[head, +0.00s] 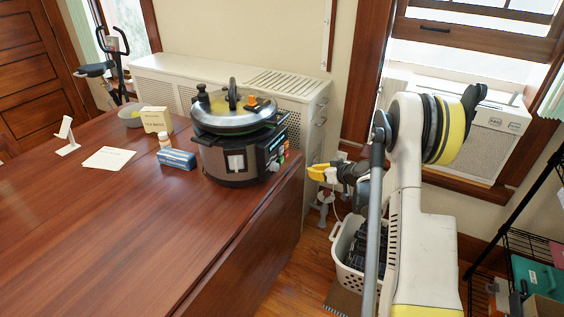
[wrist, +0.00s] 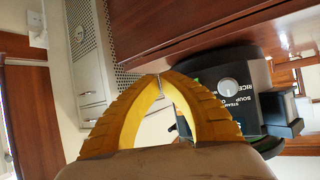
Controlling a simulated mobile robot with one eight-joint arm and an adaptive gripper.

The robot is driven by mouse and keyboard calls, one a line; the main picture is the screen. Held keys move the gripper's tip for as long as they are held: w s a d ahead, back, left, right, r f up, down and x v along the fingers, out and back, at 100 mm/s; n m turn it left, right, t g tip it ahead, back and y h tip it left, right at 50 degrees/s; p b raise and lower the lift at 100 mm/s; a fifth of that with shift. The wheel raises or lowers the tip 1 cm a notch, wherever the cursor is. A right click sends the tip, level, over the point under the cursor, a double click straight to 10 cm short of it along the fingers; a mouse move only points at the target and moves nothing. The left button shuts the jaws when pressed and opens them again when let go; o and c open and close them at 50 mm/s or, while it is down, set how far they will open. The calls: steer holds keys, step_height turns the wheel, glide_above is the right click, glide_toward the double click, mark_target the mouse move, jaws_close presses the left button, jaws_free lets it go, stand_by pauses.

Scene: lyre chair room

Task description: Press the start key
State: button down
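The cooker (head: 238,160) is dark and silver and stands at the right end of the wooden table, lid on. Its control panel (head: 275,155) faces right and carries small coloured keys, too small to read in the head view. In the wrist view the black panel (wrist: 228,108) appears upside down, with a round pale dial and white lettering. I cannot make out which key is start. My gripper (head: 312,172) is just right of the cooker and apart from it. In the wrist view its yellow fingers (wrist: 158,76) meet at the tips, with nothing between them, and cover part of the panel.
The table (head: 110,220) also bears a blue box (head: 178,159), a small bottle, a cream box (head: 156,119), a grey bowl and a paper. A white perforated cabinet (head: 300,105) stands behind. A white basket (head: 350,262) is on the floor below my arm.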

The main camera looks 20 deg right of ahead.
steer(key=w+a, duration=0.5)
steer(key=w, duration=0.2)
steer(key=shift+a+p, duration=0.2)
steer(key=shift+p, duration=0.1)
steer(key=shift+w+a, duration=0.1)
stand_by(1.3)
steer(key=shift+w+a, duration=0.2)
steer(key=shift+w+a+b, duration=0.25)
steer(key=shift+w+b, duration=0.05)
steer(key=shift+w, duration=0.05)
stand_by(0.7)
steer(key=shift+s+d, duration=0.1)
steer(key=shift+s, duration=0.05)
steer(key=shift+s+d, duration=0.45)
steer(key=shift+s, duration=0.1)
stand_by(0.4)
steer(key=shift+s+d+b, duration=0.35)
steer(key=shift+s+d, duration=0.4)
steer(key=shift+s, duration=0.25)
steer(key=shift+s+d+b, duration=0.3)
steer(key=shift+s+d, duration=0.45)
steer(key=shift+s, duration=0.2)
